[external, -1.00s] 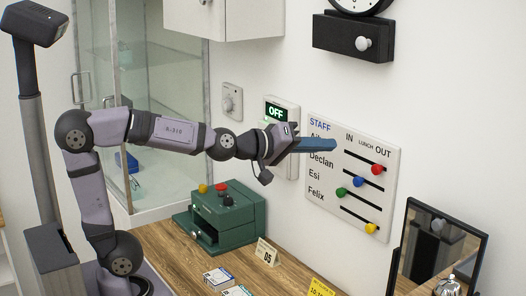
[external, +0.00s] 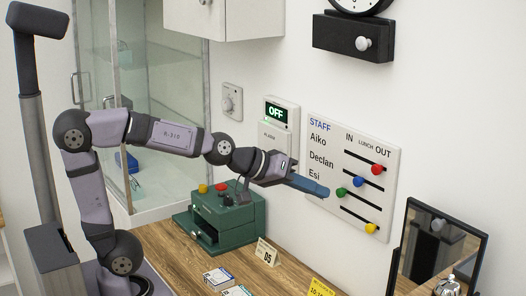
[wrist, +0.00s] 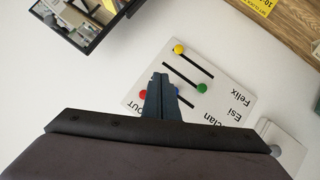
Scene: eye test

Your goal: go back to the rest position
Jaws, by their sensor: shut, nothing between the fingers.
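My gripper (external: 318,188) is shut and empty, its blue-grey fingers together. In the external view it extends right, angled slightly down, in front of the lower left of the white staff board (external: 395,160), hiding the name Felix. In the wrist view the gripper (wrist: 160,82) points at the board (wrist: 230,105) and covers part of it. The board's knobs are red (external: 377,169), blue (external: 358,181), green (external: 341,192) and yellow (external: 370,228). I cannot tell whether the fingers touch the board.
A green drawer box (external: 238,230) with knobs stands on the wooden counter (external: 185,258) below my forearm. An alarm panel (external: 278,140) reading OFF is on the wall behind my wrist. A dark-framed mirror (external: 440,245) stands at the lower right. A glass cabinet (external: 165,90) is behind my arm.

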